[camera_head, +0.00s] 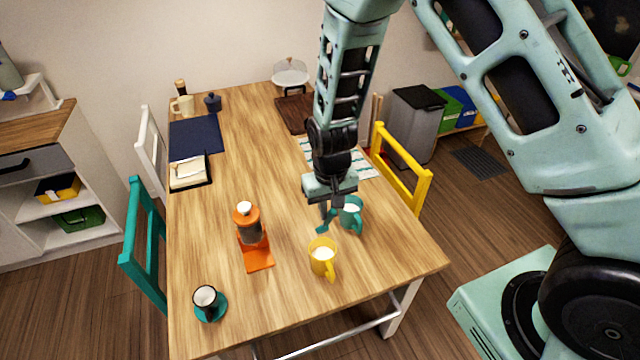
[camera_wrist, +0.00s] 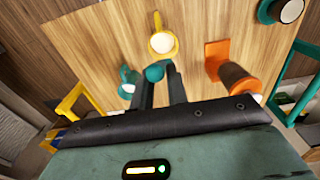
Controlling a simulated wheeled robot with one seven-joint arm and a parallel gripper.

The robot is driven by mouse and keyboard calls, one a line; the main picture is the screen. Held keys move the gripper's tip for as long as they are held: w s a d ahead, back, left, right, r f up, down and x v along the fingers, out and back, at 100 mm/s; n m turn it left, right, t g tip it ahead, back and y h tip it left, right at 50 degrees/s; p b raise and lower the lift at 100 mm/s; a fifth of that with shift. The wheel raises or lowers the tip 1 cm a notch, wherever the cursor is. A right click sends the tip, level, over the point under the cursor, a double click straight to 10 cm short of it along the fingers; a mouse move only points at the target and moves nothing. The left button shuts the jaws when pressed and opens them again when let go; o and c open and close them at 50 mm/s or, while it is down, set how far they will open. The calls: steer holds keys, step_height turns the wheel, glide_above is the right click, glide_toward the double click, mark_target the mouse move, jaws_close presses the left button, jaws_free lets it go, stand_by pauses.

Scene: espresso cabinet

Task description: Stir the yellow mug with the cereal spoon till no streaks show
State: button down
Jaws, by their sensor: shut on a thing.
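The yellow mug (camera_head: 322,262) stands upright on the wooden table near its front edge, with pale contents showing at its mouth. It also shows in the wrist view (camera_wrist: 163,43), just beyond my fingertips. My gripper (camera_head: 327,204) is above the table, behind the yellow mug and apart from it. It is shut on a teal utensil, seemingly the cereal spoon (camera_head: 322,227), whose rounded teal end shows at the fingertips in the wrist view (camera_wrist: 154,73). The spoon points down and is outside the yellow mug. Much of its handle is hidden by the fingers.
A teal mug (camera_head: 352,214) with pale contents stands close right of my gripper. An orange appliance (camera_head: 258,257) stands left of the yellow mug. Bare table (camera_head: 340,310) lies before the yellow mug.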

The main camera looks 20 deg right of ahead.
steer(key=shift+s+f+b, duration=0.15)
steer(key=shift+f+b, duration=5.05)
steer(key=shift+f, duration=1.5)
steer(key=shift+w+f, duration=0.2)
steer(key=shift+f, duration=0.1)
steer(key=shift+w, duration=0.15)
